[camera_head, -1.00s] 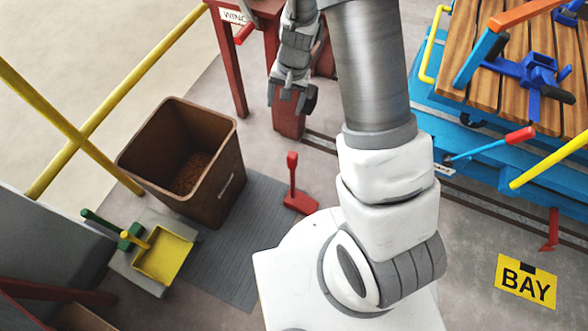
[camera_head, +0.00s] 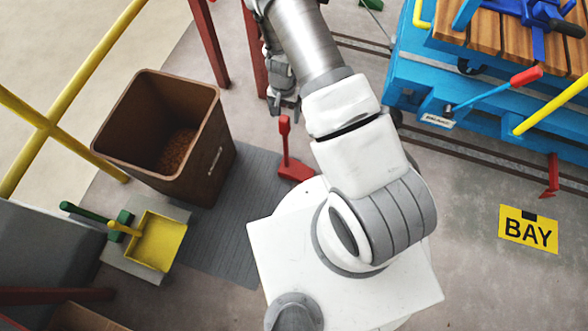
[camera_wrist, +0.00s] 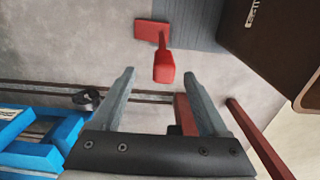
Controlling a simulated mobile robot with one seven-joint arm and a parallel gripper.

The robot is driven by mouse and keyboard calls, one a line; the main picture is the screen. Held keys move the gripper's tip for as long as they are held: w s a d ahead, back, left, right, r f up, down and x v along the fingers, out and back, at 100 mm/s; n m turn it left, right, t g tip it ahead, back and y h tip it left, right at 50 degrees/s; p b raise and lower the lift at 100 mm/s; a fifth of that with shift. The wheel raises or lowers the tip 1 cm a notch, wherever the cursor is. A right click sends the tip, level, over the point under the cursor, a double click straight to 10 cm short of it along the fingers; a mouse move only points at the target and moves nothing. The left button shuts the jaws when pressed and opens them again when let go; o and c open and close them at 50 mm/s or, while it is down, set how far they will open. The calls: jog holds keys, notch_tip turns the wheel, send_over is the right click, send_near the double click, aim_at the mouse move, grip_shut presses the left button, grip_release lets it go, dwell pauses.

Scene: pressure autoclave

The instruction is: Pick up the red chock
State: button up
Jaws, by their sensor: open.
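The red chock (camera_head: 290,158) stands on the floor at the edge of the grey mat, with a flat base and an upright handle topped by a block. In the wrist view the red chock (camera_wrist: 163,66) is ahead of the fingertips, its handle top nearest to me and its base farther off. My gripper (camera_head: 284,106) is above the chock's handle in the head view. In the wrist view my gripper (camera_wrist: 163,75) is open and empty, its two fingers spread to either side of the handle's line. I cannot tell the exact gap between fingers and handle.
A blue cart (camera_head: 420,85) with a wooden deck is at the right. Red posts (camera_head: 208,45) rise behind.

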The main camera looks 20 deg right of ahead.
aim_at(285, 121)
notch_tip(285, 121, down, 3)
jog(key=shift+f+b, duration=0.2)
jog(key=shift+b, duration=0.15)
jog(key=shift+w+f+b, duration=0.2)
jog(key=shift+f+b, duration=0.2)
jog(key=shift+f, duration=0.5)
jog(key=shift+w+f+b, duration=0.2)
jog(key=shift+f+b, duration=0.25)
jog(key=shift+f, duration=0.4)
jog(key=shift+w+f+b, duration=0.2)
jog(key=shift+f+b, duration=0.2)
jog(key=shift+f, duration=0.5)
jog(key=shift+c, duration=0.3)
grip_shut()
jog(key=shift+r, duration=0.1)
